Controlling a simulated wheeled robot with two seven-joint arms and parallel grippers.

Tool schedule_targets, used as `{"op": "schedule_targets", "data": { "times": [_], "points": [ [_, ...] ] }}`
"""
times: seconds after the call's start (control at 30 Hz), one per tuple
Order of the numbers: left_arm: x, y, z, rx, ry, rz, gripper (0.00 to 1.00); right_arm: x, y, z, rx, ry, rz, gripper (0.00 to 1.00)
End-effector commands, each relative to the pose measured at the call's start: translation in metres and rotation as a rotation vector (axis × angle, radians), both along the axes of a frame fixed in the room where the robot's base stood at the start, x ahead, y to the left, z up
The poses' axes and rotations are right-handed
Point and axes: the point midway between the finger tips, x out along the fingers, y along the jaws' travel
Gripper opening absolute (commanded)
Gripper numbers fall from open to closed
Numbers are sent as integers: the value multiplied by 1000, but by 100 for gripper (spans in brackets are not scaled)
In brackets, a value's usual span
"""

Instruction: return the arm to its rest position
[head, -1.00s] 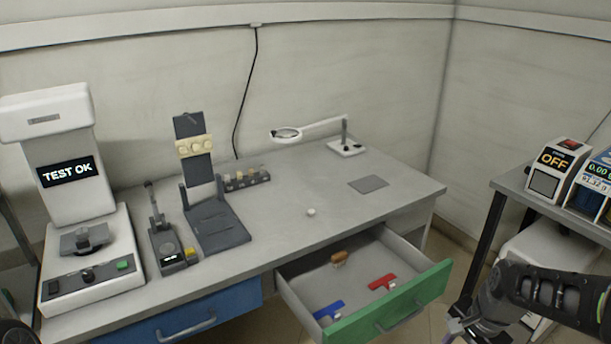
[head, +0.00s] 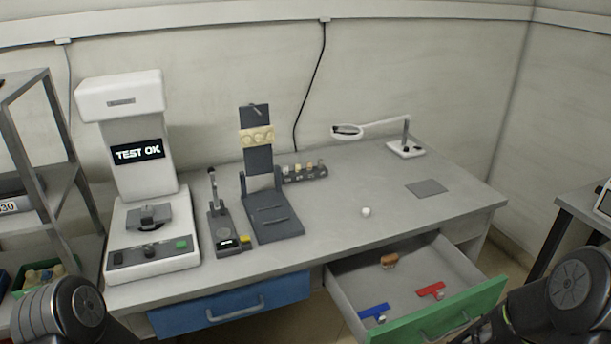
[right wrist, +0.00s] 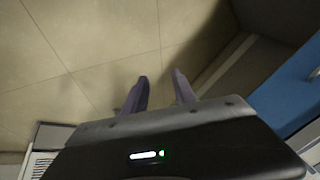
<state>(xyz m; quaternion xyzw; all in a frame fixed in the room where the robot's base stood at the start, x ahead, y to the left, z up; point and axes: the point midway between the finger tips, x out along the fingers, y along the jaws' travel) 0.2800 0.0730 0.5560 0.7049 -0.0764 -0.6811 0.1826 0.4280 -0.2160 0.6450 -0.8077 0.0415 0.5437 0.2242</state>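My right arm (head: 556,303) shows at the lower right of the head view, with its gripper out of that picture. In the right wrist view my right gripper (right wrist: 160,92) points over the tiled floor. Its two fingers stand apart with nothing between them, so it is open. My left arm (head: 66,312) shows at the lower left of the head view; its gripper is out of frame.
The workbench (head: 340,225) carries a "TEST OK" machine (head: 150,245), a dark stand (head: 272,222) and a magnifier lamp (head: 406,150). The green-fronted drawer (head: 440,318) is pulled open near my right arm. The blue drawer (head: 230,308) looks shut. Shelves (head: 75,165) stand left.

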Motion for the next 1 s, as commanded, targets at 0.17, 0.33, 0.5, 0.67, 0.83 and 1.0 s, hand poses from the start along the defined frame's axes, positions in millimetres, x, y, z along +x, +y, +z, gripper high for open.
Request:
{"op": "schedule_targets", "data": {
  "times": [0.17,0.33,0.5,0.67,0.83,1.0],
  "points": [
    [0,0,12,0,0,0,47,-82,95,-51,70,150,177,32],
    [0,0,16,0,0,0,47,-136,135,-69,115,263,267,32],
    [0,0,18,0,0,0,47,-149,144,-72,121,288,294,32],
    [0,0,17,0,0,0,47,-148,143,-72,120,287,293,32],
    [0,0,17,0,0,0,47,-148,143,-72,121,287,292,32],
    [0,0,17,0,0,0,47,-148,143,-72,121,286,291,32]
  ]
}}
